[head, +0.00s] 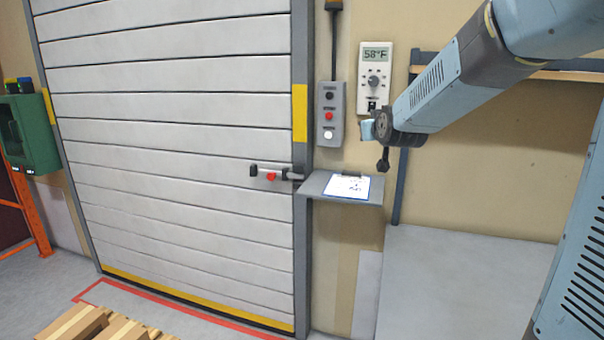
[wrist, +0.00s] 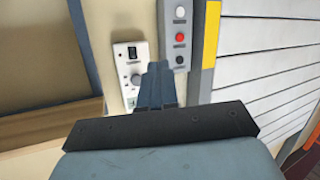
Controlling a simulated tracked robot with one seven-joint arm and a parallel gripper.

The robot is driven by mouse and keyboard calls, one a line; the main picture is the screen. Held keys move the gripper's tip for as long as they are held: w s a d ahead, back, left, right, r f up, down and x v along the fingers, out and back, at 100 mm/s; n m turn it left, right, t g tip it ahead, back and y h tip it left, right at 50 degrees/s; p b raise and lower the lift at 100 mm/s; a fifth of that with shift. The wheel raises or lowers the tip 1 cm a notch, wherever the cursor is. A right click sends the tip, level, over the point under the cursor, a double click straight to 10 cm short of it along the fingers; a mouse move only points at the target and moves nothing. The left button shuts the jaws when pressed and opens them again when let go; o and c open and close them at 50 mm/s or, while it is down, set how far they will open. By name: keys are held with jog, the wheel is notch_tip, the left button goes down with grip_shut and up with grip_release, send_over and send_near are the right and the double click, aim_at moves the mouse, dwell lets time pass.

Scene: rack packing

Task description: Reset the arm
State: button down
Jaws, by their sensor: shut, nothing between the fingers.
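My gripper (head: 367,129) is at the end of my blue-grey arm, in front of the wall between the button box and the shelf frame in the head view. In the wrist view my gripper (wrist: 158,70) points at the wall, its fingers together and empty. The white thermostat (head: 375,78) reads 58°F, with a dial and a switch below. It also shows in the wrist view (wrist: 122,62), partly hidden behind the fingers. In the head view the gripper is just below the thermostat; I cannot tell how far it is from the wall.
A grey button box (head: 330,114) hangs left of the thermostat. Below it a small shelf (head: 318,186) holds a clipboard (head: 345,187). A closed roller door (head: 180,140) with a latch (head: 270,173) fills the left. A grey worktop (head: 460,285) is at right, pallets (head: 85,325) at lower left.

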jog(key=s+d+f+g, duration=0.1)
jog(key=s+f+g, duration=0.1)
jog(key=s, duration=1)
jog(key=s+d+f+m+g, duration=0.1)
jog(key=s+d+f+g, duration=0.1)
jog(key=s, duration=1)
jog(key=s+d+f+m+g, duration=0.1)
jog(key=s+f+g, duration=0.3)
jog(key=s, duration=0.9)
jog(key=shift+d+f+g+h, duration=0.25)
jog(key=shift+d+g+h, duration=0.25)
jog(key=shift+g, duration=0.4)
jog(key=c, duration=1.8)
grip_release()
